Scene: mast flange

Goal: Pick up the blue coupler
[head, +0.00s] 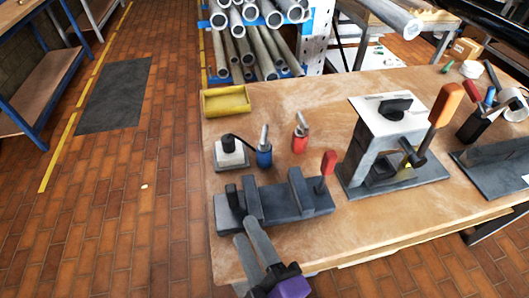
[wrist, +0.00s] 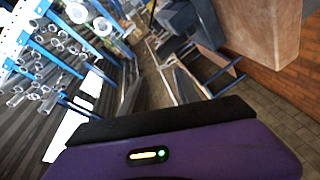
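The blue coupler (head: 264,156) stands upright on the wooden workbench in the head view, a blue body with a grey metal stem on top. It is just right of a small grey block with a white top (head: 230,153), whose dark curved lever reaches toward it. My gripper (head: 246,229) is at the bench's near edge, below and nearer than the coupler and apart from it. Its two grey fingers look spread and empty, with offset tips. The wrist view shows my purple gripper housing, but no coupler and no fingertips.
A dark clamp fixture (head: 285,202) with a red handle lies between my gripper and the coupler. A red coupler (head: 300,138) stands to the right. A yellow tray (head: 225,101) is behind, left. A larger press (head: 390,140) with an orange handle stands right. Pipe racks stand beyond.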

